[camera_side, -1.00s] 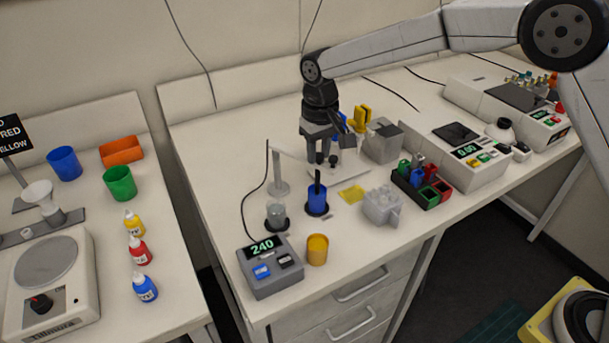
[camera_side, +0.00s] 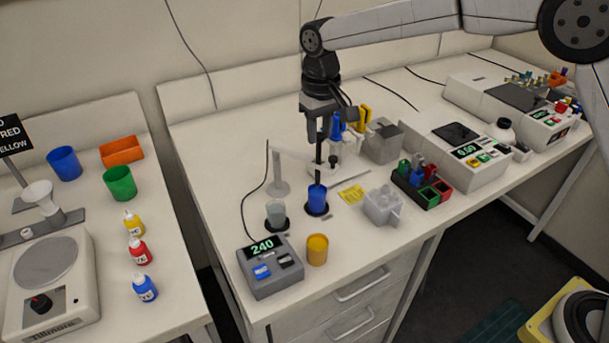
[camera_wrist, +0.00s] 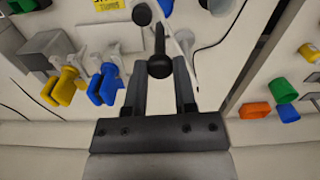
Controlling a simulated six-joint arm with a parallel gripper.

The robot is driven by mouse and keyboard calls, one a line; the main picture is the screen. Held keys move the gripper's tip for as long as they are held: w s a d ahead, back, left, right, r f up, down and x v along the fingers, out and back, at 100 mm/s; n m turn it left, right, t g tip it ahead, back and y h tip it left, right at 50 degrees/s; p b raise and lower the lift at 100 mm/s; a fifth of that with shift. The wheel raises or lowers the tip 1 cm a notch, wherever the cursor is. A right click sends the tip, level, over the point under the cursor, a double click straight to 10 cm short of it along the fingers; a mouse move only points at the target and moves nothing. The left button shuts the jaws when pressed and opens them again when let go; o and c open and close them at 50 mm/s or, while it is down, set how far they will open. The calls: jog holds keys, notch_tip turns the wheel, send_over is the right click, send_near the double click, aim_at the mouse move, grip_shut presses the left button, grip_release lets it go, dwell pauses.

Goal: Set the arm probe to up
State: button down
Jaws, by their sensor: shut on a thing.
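The probe is a dark upright rod (camera_side: 318,165) with a round black knob (camera_wrist: 159,67) on top. Its lower end is at the mouth of the blue cup (camera_side: 317,200) in the side view; I cannot tell whether the tip is clear of the rim. The white stand (camera_side: 279,178) has an arm reaching right, beside the rod. My gripper (camera_side: 319,136) points down above the blue cup and is shut on the probe. In the wrist view, the knob lies between the fingertips of my gripper (camera_wrist: 159,72).
A control box (camera_side: 270,270) reading 240 and a yellow cup (camera_side: 317,250) are in front. Blue and yellow clips (camera_side: 362,118) stand close behind my gripper. A clear rack (camera_side: 382,205) is to the right.

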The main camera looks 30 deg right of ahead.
jog(key=shift+c, duration=2)
grip_release()
jog(key=shift+r, duration=3.9)
jog(key=shift+f, duration=0.1)
jog(key=shift+s+d+f, duration=0.2)
jog(key=shift+d+f, duration=0.1)
jog(key=shift+d, duration=0.15)
jog(key=s+d+f+t, duration=0.1)
jog(key=s+d+f, duration=0.6)
jog(key=s, duration=0.4)
jog(key=s+d+f+t, duration=0.1)
jog(key=s+d+f, duration=0.7)
jog(key=s, duration=0.4)
jog(key=shift+f+m+t, duration=0.2)
jog(key=shift+m+t, duration=0.1)
jog(key=shift+m, duration=0.1)
